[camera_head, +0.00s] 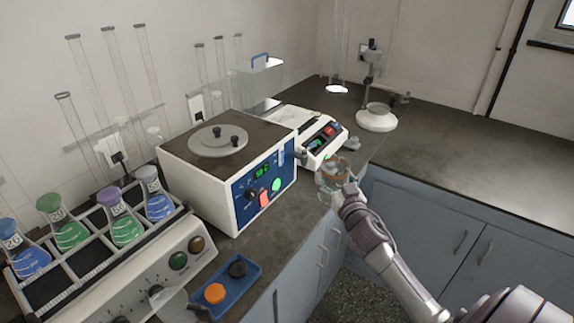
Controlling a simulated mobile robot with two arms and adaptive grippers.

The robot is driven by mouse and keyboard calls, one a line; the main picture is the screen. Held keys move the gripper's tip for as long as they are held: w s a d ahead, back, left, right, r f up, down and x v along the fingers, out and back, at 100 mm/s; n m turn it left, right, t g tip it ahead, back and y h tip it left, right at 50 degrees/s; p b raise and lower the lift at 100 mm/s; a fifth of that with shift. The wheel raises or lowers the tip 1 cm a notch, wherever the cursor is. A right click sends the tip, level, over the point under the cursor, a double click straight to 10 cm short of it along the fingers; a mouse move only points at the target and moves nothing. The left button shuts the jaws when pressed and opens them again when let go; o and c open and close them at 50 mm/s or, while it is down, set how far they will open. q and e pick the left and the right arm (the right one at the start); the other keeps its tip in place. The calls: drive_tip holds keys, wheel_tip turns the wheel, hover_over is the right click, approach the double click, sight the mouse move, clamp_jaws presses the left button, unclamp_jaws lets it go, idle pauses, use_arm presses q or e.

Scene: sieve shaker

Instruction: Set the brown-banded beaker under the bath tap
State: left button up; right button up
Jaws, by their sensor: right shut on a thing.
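A clear glass beaker with a brownish band (331,178) is at the front edge of the counter, to the right of the bath. My right gripper (346,190) is shut on it from the front right, and its fingers hide part of the glass. I cannot tell whether the beaker's base touches the counter. The white water bath (222,188) has a dark top, a round grey lid and a blue control panel. A small grey fitting (301,157) at its right side may be the tap. My left gripper is not in view.
A shaker (112,285) with several coloured flasks stands at left. A blue tray (233,287) with orange and black stoppers lies in front of the bath. A white instrument (315,135) stands behind the beaker. The right-hand counter (470,150) is mostly clear.

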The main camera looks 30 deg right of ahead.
drive_tip(key=shift+s+d+r, duration=0.1)
drive_tip(key=shift+d+r, duration=0.05)
drive_tip(key=shift+d, duration=0.05)
drive_tip(key=s+a+r+n+y, duration=0.1)
drive_tip(key=s+a+y, duration=0.15)
drive_tip(key=a, duration=0.65)
drive_tip(key=s+a+r+n+t+y, duration=0.1)
drive_tip(key=s+a+n+y, duration=0.15)
drive_tip(key=a, duration=0.75)
drive_tip(key=s+a+r+n+y, duration=0.1)
drive_tip(key=s+a, duration=0.3)
drive_tip(key=a, duration=0.5)
drive_tip(key=w+d+f+m+h, duration=0.1)
drive_tip(key=w+d+h, duration=0.1)
drive_tip(key=d, duration=0.7)
drive_tip(key=w+d+f+m+h, duration=0.1)
drive_tip(key=w+d, duration=0.3)
drive_tip(key=d, duration=0.5)
drive_tip(key=w+d+f+m+g+h, duration=0.1)
drive_tip(key=w+d+m+h, duration=0.1)
drive_tip(key=d, duration=0.8)
drive_tip(key=shift+w+d+m+h, duration=0.1)
drive_tip(key=shift+w+m+h, duration=0.15)
drive_tip(key=shift+w+h, duration=0.25)
